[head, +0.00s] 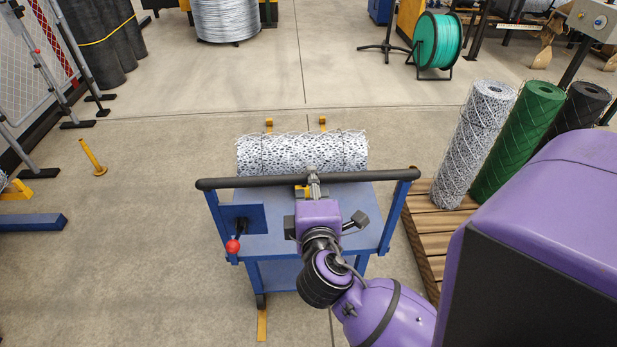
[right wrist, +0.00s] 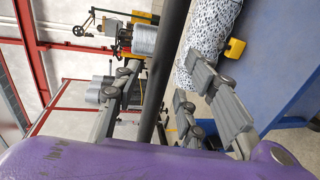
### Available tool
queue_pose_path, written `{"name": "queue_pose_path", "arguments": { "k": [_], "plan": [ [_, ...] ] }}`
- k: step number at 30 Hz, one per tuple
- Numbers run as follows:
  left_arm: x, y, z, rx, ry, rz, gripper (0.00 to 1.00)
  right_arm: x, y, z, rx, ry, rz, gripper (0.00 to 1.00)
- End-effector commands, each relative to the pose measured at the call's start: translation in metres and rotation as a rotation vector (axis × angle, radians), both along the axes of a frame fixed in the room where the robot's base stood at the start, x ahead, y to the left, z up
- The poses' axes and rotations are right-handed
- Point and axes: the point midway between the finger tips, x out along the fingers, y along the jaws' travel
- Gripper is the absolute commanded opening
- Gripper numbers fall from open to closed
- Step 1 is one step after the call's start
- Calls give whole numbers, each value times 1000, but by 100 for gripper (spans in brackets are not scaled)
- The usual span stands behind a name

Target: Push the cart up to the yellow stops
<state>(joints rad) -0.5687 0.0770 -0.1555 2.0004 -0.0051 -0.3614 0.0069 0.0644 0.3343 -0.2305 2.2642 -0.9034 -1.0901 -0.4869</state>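A blue cart (head: 345,205) stands in the middle of the head view, with a black push bar (head: 240,183) across its near side. A speckled mesh roll (head: 300,153) lies across its far end. Two yellow stops (head: 269,125) (head: 322,123) show on the floor just beyond the roll; how far the cart's front is from them is hidden. My right gripper (head: 313,183) is at the middle of the bar. In the right wrist view its fingers (right wrist: 158,92) stand apart, with the bar (right wrist: 167,70) between them and gaps beside it. My left gripper is out of view.
A red-knobbed lever (head: 232,246) sits at the cart's near left. A wooden pallet (head: 425,235) with upright mesh rolls (head: 520,140) stands close on the right. A yellow post (head: 93,158) and blue beam (head: 32,222) are at left. Floor beyond the stops is clear.

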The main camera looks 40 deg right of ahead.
Motion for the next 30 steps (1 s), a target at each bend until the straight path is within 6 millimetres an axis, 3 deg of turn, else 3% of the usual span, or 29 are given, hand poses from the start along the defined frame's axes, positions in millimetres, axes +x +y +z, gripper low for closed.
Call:
{"name": "queue_pose_path", "arguments": {
  "k": [6,16,25,30],
  "plan": [
    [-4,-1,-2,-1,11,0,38,23,-14,-5,1,-1,0,39],
    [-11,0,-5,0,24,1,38,27,-17,-7,3,1,0,39],
    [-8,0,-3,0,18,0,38,26,-16,-7,3,1,1,2],
    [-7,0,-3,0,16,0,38,26,-16,-7,3,1,1,0]
  ]
}}
